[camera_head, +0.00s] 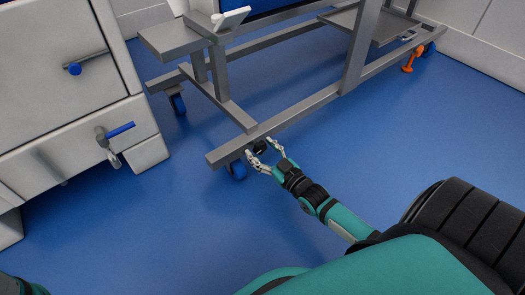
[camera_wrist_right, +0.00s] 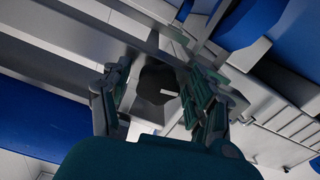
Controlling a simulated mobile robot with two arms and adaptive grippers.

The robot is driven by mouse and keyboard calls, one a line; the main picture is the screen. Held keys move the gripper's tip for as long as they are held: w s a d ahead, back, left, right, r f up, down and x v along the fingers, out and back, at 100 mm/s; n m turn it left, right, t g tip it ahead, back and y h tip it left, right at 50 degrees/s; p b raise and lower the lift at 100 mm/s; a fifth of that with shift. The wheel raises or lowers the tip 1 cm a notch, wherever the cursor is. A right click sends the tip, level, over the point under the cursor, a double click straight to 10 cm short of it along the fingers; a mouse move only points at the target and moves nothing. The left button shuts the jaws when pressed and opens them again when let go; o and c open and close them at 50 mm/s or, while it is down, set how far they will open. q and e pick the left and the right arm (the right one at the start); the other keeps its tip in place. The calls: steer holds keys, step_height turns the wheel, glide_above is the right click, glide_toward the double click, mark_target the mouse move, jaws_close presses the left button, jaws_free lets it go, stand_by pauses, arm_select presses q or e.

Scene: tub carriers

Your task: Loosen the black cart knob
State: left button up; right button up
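The black cart knob (camera_head: 260,147) sits under the lower front corner of the grey cart frame (camera_head: 300,110), near a blue caster wheel. In the right wrist view the knob (camera_wrist_right: 157,80) is a dark, many-sided shape between the fingers. My right gripper (camera_head: 260,153) is open, with one finger on each side of the knob. In the wrist view my right gripper (camera_wrist_right: 155,95) shows a gap between the fingers and the knob; I cannot tell whether any fingertip touches it.
A white cabinet with a blue-handled valve (camera_head: 120,131) stands at the left. The cart's blue front caster (camera_head: 237,170) is just left of the right gripper. An orange part (camera_head: 409,62) is by the far caster. The blue floor in front is clear.

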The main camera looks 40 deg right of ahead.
steer(key=c, duration=0.9)
steer(key=shift+r+n+p, duration=0.1)
steer(key=shift+n+p, duration=0.2)
steer(key=shift+p, duration=0.2)
steer(key=n+p, duration=0.3)
steer(key=p, duration=0.1)
steer(key=shift+d+r+n+p, duration=0.1)
steer(key=shift+r+n+p, duration=0.05)
steer(key=shift+n+p, duration=0.15)
steer(key=n+p, duration=0.2)
steer(key=n, duration=0.1)
steer(key=shift+d+n+p, duration=0.1)
steer(key=shift+n+p, duration=0.6)
steer(key=shift+n, duration=0.7)
